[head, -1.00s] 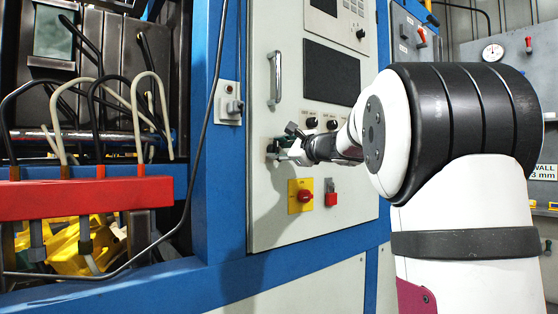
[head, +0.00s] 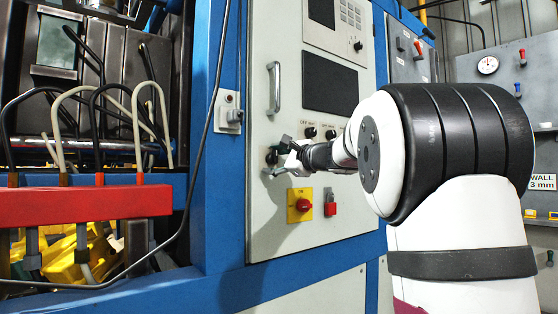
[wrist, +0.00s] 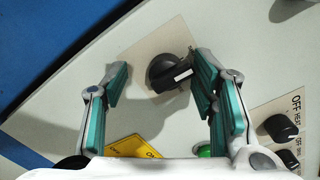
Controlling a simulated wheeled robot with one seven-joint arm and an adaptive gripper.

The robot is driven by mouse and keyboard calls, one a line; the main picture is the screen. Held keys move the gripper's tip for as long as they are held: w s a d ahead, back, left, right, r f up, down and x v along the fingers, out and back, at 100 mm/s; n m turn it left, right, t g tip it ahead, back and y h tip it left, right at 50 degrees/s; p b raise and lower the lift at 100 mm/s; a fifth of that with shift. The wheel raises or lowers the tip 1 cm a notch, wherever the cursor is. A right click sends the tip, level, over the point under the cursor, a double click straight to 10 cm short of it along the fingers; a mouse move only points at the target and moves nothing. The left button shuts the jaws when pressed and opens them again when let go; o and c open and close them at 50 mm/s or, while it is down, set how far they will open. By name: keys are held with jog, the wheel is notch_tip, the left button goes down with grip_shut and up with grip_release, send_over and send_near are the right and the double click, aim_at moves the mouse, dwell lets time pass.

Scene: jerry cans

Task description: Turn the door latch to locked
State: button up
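The door latch is a black round knob (wrist: 168,72) with a white mark on a beige square plate. It is on the pale cabinet door (head: 262,212). In the head view the latch (head: 271,157) is partly hidden by my gripper. My gripper (wrist: 160,88) is open, with its green-padded fingers apart on either side of the latch. The right finger is very close to the knob; I cannot tell whether it touches. The left finger has a clear gap to it. My gripper (head: 284,155) also shows in front of the door in the head view.
A metal door handle (head: 274,88) is above the latch. A yellow plate with a red knob (head: 300,205) and a red padlock-like part (head: 330,202) are below. Small black knobs (wrist: 281,127) are to the right. A blue frame (head: 215,190) and hanging cable lie left.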

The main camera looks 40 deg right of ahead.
jog(key=shift+s+d+r, duration=0.1)
jog(key=shift+d+r, duration=0.05)
jog(key=shift+d, duration=0.05)
dwell(0.3)
jog(key=shift+s, duration=0.25)
jog(key=s, duration=1.1)
jog(key=shift+s+d, duration=0.2)
jog(key=shift+s, duration=0.05)
